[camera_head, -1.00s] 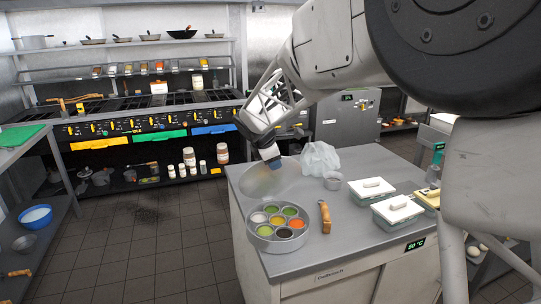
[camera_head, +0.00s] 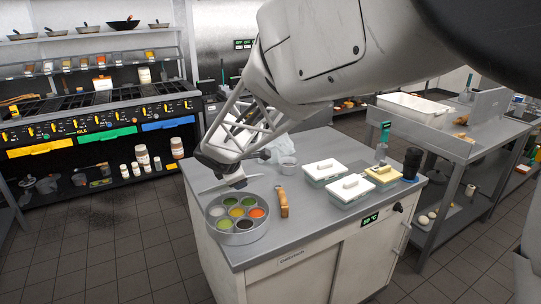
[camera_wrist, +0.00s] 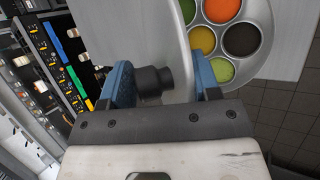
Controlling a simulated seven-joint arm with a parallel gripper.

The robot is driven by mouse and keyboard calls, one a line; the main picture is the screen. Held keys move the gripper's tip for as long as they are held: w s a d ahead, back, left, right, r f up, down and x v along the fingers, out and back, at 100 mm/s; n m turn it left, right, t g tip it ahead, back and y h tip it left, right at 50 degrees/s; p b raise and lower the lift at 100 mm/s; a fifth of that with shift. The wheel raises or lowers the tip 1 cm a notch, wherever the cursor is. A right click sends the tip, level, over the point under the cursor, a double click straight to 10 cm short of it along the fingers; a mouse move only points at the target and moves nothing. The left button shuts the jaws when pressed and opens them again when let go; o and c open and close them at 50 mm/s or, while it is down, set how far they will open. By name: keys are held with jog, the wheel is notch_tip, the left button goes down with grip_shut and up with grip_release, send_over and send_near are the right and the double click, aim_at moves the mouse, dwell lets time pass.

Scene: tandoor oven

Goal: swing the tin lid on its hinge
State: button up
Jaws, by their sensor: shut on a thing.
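The round metal spice tin (camera_head: 246,232) stands near the left front corner of the grey counter, with several small cups of coloured spices open to view. Its pale lid (camera_head: 222,184) is raised at the tin's back left edge and looks thin and tilted in the head view. My gripper (camera_head: 232,178) is at the lid, above the tin's back side. In the wrist view my gripper (camera_wrist: 163,80) has its blue fingers on both sides of the lid (camera_wrist: 140,35) and its dark knob (camera_wrist: 153,82), shut on it. The hinge is hidden.
A wooden-handled tool (camera_head: 283,203) lies right of the tin. A small metal cup (camera_head: 287,165) and a clear plastic bag (camera_head: 279,148) are behind it. White lidded boxes (camera_head: 350,188) stand to the right. The counter's front edge is close to the tin.

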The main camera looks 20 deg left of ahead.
jog(key=shift+o, duration=0.7)
jog(key=shift+s+d+f, duration=0.45)
jog(key=shift+f, duration=0.4)
jog(key=shift+s+d+f, duration=0.4)
jog(key=shift+s+f, duration=0.05)
jog(key=shift+f, duration=0.4)
jog(key=shift+s+d+f, duration=0.45)
jog(key=shift+f, duration=0.4)
jog(key=shift+s+d+f+t+y, duration=0.15)
jog(key=shift+s+f+t+y, duration=0.1)
jog(key=shift+f, duration=0.25)
jog(key=shift+s+d+f+t+y, duration=0.15)
jog(key=shift+f+t, duration=0.1)
jog(key=shift+f, duration=0.25)
jog(key=shift+o, duration=0.2)
jog(key=shift+s+d+f, duration=0.1)
jog(key=shift+d+f, duration=0.05)
jog(key=shift+f, duration=0.4)
jog(key=shift+s+d+f, duration=0.1)
jog(key=shift+f, duration=0.65)
jog(key=o, duration=0.7)
jog(key=shift+r, duration=0.1)
